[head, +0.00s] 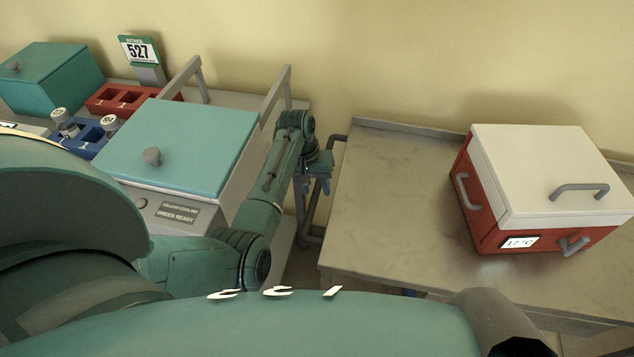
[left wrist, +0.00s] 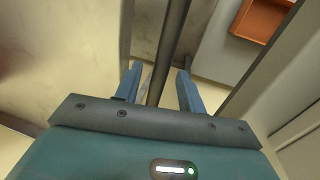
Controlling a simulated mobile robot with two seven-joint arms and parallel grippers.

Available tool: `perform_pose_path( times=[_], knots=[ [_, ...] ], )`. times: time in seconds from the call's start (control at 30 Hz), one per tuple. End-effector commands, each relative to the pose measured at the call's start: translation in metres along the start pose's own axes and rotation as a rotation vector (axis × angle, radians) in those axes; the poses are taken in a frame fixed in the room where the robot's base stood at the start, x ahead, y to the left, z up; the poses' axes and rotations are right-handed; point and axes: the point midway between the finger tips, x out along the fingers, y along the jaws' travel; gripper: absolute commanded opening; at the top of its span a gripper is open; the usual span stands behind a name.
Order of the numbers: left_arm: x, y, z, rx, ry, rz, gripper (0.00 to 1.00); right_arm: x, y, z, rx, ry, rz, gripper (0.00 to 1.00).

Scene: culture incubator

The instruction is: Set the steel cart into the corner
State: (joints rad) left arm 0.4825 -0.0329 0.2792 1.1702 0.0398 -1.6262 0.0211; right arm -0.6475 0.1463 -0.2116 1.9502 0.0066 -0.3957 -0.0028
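The steel cart (head: 400,180) stands at the right in the head view, its back edge close to the wall. Its dark push handle (head: 312,225) is at its left end. My left gripper (head: 314,186) is at this handle, pointing down. In the left wrist view the handle bar (left wrist: 168,50) runs between the two fingers of the left gripper (left wrist: 160,88). The fingers stand apart, with a gap visible beside the bar, so it is open around the bar. My right gripper is not in view.
A red and white cooler box (head: 540,165) reading 17 °C sits on the cart. Left of the cart, a bench with grey rails (head: 275,92) carries a teal-lidded device (head: 185,140), a blue rack (head: 85,140), a red rack (head: 115,98) and a 527 sign (head: 139,50). A narrow gap separates bench and cart.

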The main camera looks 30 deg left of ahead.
Motion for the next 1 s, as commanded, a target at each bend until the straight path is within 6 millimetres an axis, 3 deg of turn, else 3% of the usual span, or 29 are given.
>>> perform_pose_path(
  times=[0.1,0.57,1.0],
  knots=[
    [-0.0001,0.0002,0.0000,0.000,0.000,0.000,0.39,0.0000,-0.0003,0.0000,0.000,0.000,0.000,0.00],
    [-0.0003,0.0003,-0.0001,0.000,0.000,0.000,0.01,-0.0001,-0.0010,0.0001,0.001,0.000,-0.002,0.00],
    [-0.0002,0.0006,-0.0011,0.000,0.000,0.000,0.00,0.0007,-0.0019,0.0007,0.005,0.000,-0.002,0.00]
  ],
)
